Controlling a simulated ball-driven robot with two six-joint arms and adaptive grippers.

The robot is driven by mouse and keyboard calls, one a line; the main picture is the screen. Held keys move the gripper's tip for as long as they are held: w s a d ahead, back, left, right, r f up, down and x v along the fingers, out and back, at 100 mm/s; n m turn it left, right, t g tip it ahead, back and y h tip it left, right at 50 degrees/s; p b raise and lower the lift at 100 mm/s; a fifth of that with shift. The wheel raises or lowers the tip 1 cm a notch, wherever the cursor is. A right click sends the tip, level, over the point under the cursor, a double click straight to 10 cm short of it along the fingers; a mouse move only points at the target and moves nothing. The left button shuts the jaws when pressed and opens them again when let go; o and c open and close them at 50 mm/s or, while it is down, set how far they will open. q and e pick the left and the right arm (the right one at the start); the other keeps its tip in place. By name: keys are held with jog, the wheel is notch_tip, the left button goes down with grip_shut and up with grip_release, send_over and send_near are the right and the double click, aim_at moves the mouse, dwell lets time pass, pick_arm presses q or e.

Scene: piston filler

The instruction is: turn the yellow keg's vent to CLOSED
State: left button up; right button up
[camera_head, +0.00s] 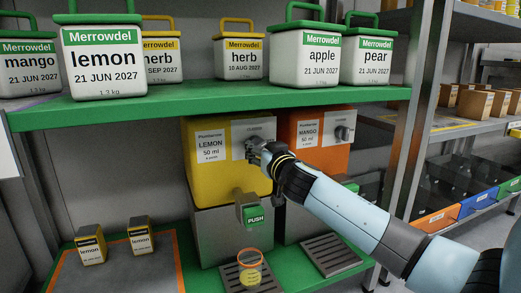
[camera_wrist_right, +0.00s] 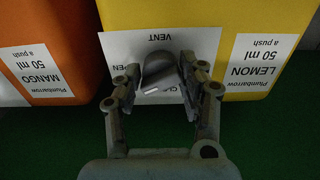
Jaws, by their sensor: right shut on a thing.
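The yellow keg (camera_head: 212,180), labelled LEMON 50 ml a push, stands under the green shelf; it also shows in the wrist view (camera_wrist_right: 262,22). Its white vent plate (camera_wrist_right: 205,40) carries the word VENT, part of OPEN at the left, and a mostly covered word starting with CL below the knob. The grey vent knob (camera_wrist_right: 158,70) sits between the fingers of my right gripper (camera_head: 260,150), which is shut on it. The knob's exact angle is hard to tell. In the head view the gripper covers most of the knob. My left gripper is not in view.
An orange MANGO keg (camera_head: 309,164) stands close on the right. Below the yellow keg are a green PUSH block (camera_head: 254,214) and an orange-rimmed cup (camera_head: 250,266) on a drip grate. Two lemon boxes (camera_head: 90,246) stand at lower left. The green shelf (camera_head: 200,98) holds several tubs overhead.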

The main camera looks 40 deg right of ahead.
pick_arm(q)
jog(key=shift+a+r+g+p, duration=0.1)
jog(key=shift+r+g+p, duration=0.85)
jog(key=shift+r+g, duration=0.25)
pick_arm(e)
jog(key=shift+s+n, duration=0.1)
jog(key=shift+n, duration=6.3)
jog(key=shift+f, duration=0.15)
jog(key=o, duration=1.2)
jog(key=shift+c, duration=0.2)
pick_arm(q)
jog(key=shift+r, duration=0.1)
